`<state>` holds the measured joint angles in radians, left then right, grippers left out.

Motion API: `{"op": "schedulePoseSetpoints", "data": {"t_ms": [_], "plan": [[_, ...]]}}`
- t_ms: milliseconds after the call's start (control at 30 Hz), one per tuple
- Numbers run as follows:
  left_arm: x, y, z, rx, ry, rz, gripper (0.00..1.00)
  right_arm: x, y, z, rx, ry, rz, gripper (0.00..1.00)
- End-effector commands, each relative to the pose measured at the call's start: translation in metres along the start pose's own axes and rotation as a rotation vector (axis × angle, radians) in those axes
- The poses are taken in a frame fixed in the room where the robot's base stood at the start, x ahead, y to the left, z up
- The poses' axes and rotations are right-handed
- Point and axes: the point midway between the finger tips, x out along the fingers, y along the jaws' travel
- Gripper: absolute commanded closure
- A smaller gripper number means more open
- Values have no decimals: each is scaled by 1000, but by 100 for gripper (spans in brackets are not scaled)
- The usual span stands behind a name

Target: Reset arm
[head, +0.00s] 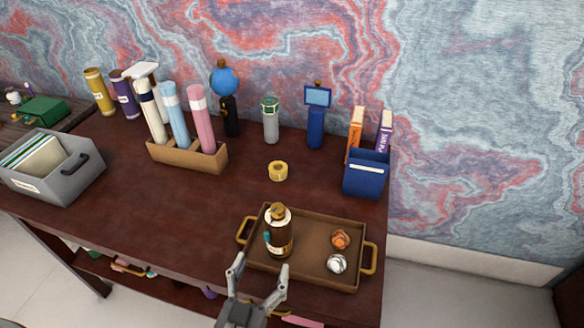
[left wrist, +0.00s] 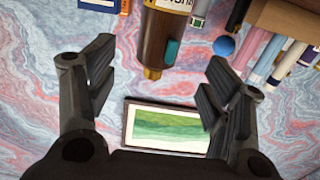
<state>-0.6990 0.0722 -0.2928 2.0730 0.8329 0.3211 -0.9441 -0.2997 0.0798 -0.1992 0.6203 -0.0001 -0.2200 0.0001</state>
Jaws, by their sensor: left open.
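My left gripper (head: 262,265) is open and empty at the front edge of the desk, just in front of the tray. A dark brown bottle (head: 279,240) with a gold cap stands upright in the left part of the tray, just beyond the fingertips. In the left wrist view the two fingers of my left gripper (left wrist: 158,78) are spread wide. The bottle (left wrist: 160,40) shows upside down there, beyond the gap, with nothing between the fingers. My right gripper is in neither view.
The brown tray (head: 318,281) with gold handles also holds an orange and a silver crumpled ball. A tape roll (head: 278,171), tube holder (head: 185,157), grey bin (head: 75,180) and blue book box (head: 366,175) stand behind. A framed green picture (left wrist: 168,127) shows in the wrist view.

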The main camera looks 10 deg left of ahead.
Motion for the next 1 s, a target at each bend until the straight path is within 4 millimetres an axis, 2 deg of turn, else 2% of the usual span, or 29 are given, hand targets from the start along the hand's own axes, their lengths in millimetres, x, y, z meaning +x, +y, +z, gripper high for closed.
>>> {"op": "schedulePoseSetpoints", "data": {"t_ms": [167, 333, 500, 600, 767, 1000], "plan": [[1, 3, -1, -1, -4, 18, 27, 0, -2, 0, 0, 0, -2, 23], [7, 27, -2, -1, -54, 156, 27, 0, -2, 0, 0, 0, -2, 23], [4, 54, 8, 17, -203, 343, 27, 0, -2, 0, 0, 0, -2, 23], [-3, 61, 20, 39, -321, 417, 27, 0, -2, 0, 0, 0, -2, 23], [-21, 55, 43, 76, -547, 466, 27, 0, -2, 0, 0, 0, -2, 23], [-58, 11, 70, 118, -903, 374, 27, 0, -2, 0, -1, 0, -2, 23]]}}
